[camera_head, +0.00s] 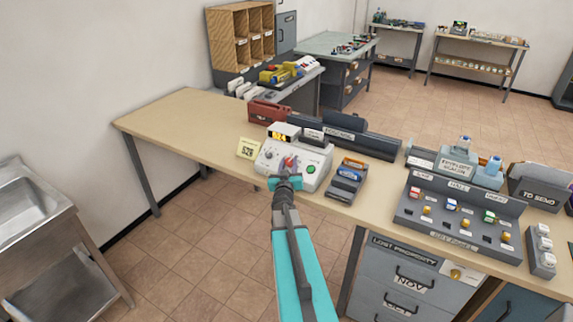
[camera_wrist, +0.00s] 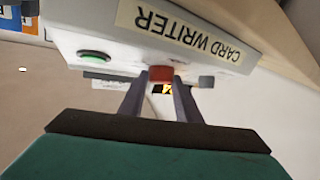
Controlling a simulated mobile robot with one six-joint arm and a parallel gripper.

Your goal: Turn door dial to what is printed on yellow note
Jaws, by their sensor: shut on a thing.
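A pale card writer (camera_head: 309,178) sits on the long wooden table. In the wrist view its "CARD WRITER" label (camera_wrist: 186,29) appears upside down. My gripper (camera_head: 287,177) reaches its front; in the wrist view its dark fingers (camera_wrist: 160,84) are shut on a red dial (camera_wrist: 160,73), which is partly hidden. A green button (camera_head: 311,169) is to the right of the dial in the head view. A yellow note (camera_head: 248,148) stands left of the card writer; its small print is not clearly readable. A display (camera_head: 279,136) with yellow digits stands behind the card writer.
A dark card holder (camera_head: 347,181) stands close to the card writer's right. A grey key panel (camera_head: 455,219) and stamp-like items (camera_head: 456,160) lie farther right. A red object (camera_head: 268,112) stands behind. The table's left end (camera_head: 165,115) is clear.

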